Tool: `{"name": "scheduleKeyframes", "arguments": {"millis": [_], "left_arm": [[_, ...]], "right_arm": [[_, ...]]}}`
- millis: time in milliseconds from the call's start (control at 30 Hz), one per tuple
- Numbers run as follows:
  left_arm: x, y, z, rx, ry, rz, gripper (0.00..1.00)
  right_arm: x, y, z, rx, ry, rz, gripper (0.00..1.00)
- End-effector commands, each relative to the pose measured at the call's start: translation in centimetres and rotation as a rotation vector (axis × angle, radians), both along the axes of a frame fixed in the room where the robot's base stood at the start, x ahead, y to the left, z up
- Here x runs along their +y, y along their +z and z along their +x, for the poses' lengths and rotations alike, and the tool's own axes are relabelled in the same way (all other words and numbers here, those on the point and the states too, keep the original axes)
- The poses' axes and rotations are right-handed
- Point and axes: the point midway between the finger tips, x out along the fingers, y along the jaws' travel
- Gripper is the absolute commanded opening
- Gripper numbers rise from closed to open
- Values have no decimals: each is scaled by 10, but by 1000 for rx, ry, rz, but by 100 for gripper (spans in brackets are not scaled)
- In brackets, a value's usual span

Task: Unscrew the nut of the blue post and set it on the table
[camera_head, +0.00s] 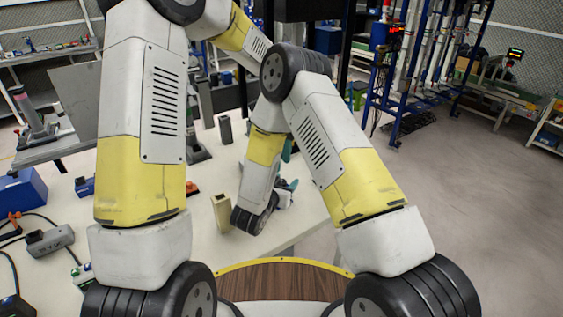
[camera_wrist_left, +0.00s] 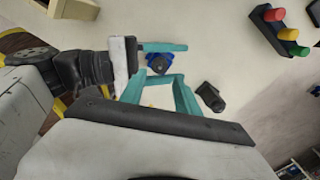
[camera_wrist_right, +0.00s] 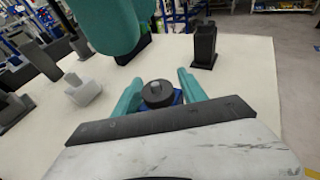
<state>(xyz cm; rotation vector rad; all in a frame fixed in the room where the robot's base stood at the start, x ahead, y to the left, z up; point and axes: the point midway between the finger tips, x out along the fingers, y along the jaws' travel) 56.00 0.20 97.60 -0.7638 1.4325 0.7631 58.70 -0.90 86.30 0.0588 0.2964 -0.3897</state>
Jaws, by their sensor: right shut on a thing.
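The blue post (camera_wrist_right: 178,98) stands on the pale table, with its dark round nut (camera_wrist_right: 158,93) and a grey stud in the nut's centre. In the right wrist view my right gripper (camera_wrist_right: 160,92) has its teal fingers on both sides of the nut, shut on it. The blue post also shows in the left wrist view (camera_wrist_left: 158,63), beside the right gripper's teal finger. My left gripper (camera_wrist_left: 158,95) is open and empty, close to the post and the right gripper. In the head view my arm links hide the post and most of both grippers.
A black stand (camera_wrist_right: 204,45) and a grey block (camera_wrist_right: 82,90) stand near the post. A black base with red, yellow and green caps (camera_wrist_left: 280,30) is farther off. A tan upright block (camera_head: 221,213) stands near the table's front edge. Bare table lies right of the post.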

Motion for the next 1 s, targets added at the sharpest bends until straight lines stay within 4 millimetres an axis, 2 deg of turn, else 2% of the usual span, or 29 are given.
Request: {"name": "scheduleKeyframes", "arguments": {"millis": [200, 400, 600, 833, 1000], "left_arm": [[0, -36, -1, 4, 0, 1, 38], [0, -61, -1, 2, 2, 2, 38], [0, -71, 0, 1, 1, 1, 38], [0, -71, 0, 0, 2, 0, 38], [0, -71, 0, 0, 2, 0, 5]], "right_arm": [[0, 0, 0, 0, 0, 0, 0], [0, 0, 0, 0, 0, 0, 0], [0, 0, 0, 0, 0, 0, 0], [0, 0, 0, 0, 0, 0, 0], [0, 0, 0, 0, 0, 0, 0]]}}
